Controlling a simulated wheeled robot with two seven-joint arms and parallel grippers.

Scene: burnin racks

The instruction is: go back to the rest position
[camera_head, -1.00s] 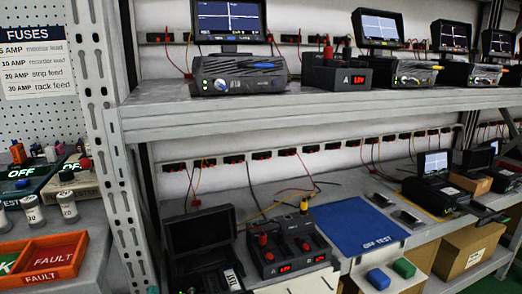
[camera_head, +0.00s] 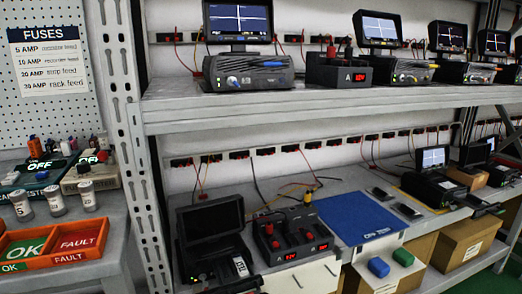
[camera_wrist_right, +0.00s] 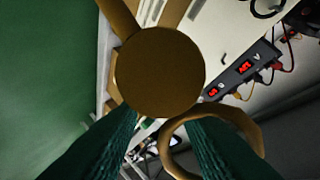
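Neither gripper shows in the head view. In the right wrist view, the two dark green ribbed fingers of my right gripper (camera_wrist_right: 160,135) come in from the bottom and stand apart, with background showing between them. A plain brown disc (camera_wrist_right: 160,72) covers the area at their tips, and a tan ring (camera_wrist_right: 252,130) lies by the right finger. I cannot tell what these brown shapes are. I see nothing clearly clamped between the fingers. My left gripper is in no view.
The rack's lower shelf holds a dark monitor case (camera_head: 210,235), a supply with red displays (camera_head: 290,235) and a blue mat (camera_head: 355,218). An orange OK/FAULT tray (camera_head: 62,262) lies on the left bench. A grey upright post (camera_head: 130,150) separates them. Cardboard boxes (camera_head: 468,240) stand below.

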